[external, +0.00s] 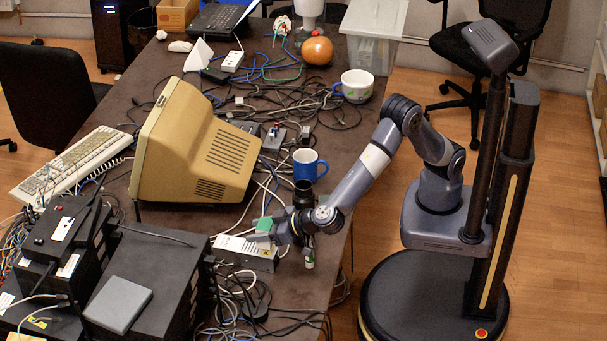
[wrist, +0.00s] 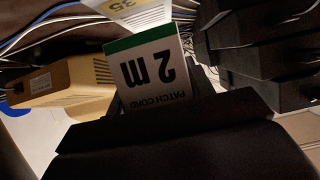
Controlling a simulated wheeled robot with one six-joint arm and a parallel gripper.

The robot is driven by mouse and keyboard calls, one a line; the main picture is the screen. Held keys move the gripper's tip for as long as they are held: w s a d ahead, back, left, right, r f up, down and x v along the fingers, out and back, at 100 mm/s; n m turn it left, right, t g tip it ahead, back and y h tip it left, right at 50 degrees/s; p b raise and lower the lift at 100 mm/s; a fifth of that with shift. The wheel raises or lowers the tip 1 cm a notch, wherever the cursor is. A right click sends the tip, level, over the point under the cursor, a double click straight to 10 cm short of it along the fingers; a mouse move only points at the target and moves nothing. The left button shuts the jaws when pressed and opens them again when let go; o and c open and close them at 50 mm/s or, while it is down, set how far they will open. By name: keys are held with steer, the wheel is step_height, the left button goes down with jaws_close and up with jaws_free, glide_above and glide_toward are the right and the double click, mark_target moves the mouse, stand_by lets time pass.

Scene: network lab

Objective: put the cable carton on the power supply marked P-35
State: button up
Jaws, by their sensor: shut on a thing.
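The cable carton (wrist: 155,78) is a small white box with a green edge, marked "2 m" and "PATCH CORD", upside down in the wrist view. My gripper (external: 272,232) is shut on it; the dark jaws hide its lower part in the wrist view. The carton's green side (external: 264,224) shows at the gripper tip in the external view. A power supply (external: 246,251) with a pale top and dark side lies on the table just below the gripper. In the wrist view, a yellow label ending in "35" (wrist: 134,6) lies just beyond the carton. Contact between carton and supply cannot be told.
A blue mug (external: 306,165) stands behind my gripper. The beige monitor (external: 195,145) stands behind and to the left. Black equipment boxes (external: 150,265) stand at the left. Loose cables (external: 250,300) lie around the supply, and the table's right edge is close.

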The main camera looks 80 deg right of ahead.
step_height(320, 180, down, 2)
steer(key=shift+f, duration=0.15)
steer(key=shift+f+b, duration=0.2)
steer(key=shift+b, duration=0.2)
steer(key=o, duration=1.1)
steer(key=shift+c, duration=0.2)
steer(key=shift+r+p, duration=0.2)
steer(key=shift+p, duration=0.1)
steer(key=shift+r+p, duration=0.15)
steer(key=shift+p, duration=0.15)
steer(key=b+v, duration=0.2)
steer(key=v, duration=1)
